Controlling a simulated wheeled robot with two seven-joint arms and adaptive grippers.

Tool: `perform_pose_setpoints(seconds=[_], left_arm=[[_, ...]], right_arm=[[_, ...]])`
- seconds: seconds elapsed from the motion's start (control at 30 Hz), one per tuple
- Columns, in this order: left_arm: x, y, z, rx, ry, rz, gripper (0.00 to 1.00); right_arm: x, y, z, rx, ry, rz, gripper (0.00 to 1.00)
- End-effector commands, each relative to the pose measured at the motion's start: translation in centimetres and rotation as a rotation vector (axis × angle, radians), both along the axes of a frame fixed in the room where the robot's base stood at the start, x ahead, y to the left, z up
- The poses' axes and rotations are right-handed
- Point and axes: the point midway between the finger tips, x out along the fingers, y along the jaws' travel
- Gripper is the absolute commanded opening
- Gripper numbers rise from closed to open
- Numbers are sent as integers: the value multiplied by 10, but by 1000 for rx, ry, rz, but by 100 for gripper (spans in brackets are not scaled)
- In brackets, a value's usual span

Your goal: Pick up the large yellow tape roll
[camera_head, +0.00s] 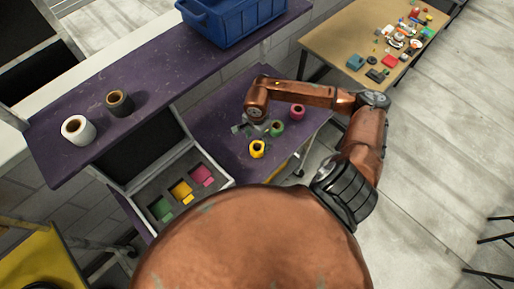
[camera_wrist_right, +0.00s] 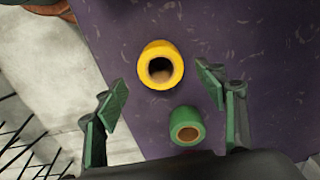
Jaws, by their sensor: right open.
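The yellow tape roll (camera_head: 257,153) stands on the lower purple table (camera_head: 215,117), near its front edge. In the right wrist view the yellow roll (camera_wrist_right: 160,49) stands upright with its hole facing up, and it looks larger than the green roll (camera_wrist_right: 185,112). My right gripper (camera_wrist_right: 163,92) is open and empty, with its fingers spread to either side. The yellow roll is beyond the fingertips and the green roll lies nearer, between the fingers. In the head view the right gripper (camera_head: 261,129) is small, above the table beside the green roll. My left gripper is not in view.
A red-pink roll (camera_head: 297,111) stands behind the green one. A grey tray (camera_head: 150,187) with green, yellow and pink patches lies left. The purple shelf (camera_head: 150,62) holds a white roll (camera_head: 76,130), a black roll (camera_head: 119,103) and a blue crate (camera_head: 232,25). A cluttered wooden table (camera_head: 335,38) stands back right.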

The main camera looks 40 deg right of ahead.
Motion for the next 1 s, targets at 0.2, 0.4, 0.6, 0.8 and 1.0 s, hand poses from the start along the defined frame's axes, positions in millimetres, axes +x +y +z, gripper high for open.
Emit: perform_pose_setpoints(seconds=[0.2, 0.4, 0.6, 0.8, 1.0], left_arm=[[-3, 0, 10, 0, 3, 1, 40], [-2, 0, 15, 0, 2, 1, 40], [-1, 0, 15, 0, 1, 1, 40], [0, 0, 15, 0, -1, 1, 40], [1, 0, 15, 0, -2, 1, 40]], right_arm=[[-1, 0, -24, 6, 3, -2, 64], [0, -3, -52, 5, 1, -4, 64], [0, -3, -58, 5, -1, -3, 64], [-1, -3, -58, 5, -1, -4, 58], [-1, -3, -58, 5, -1, -4, 45]])
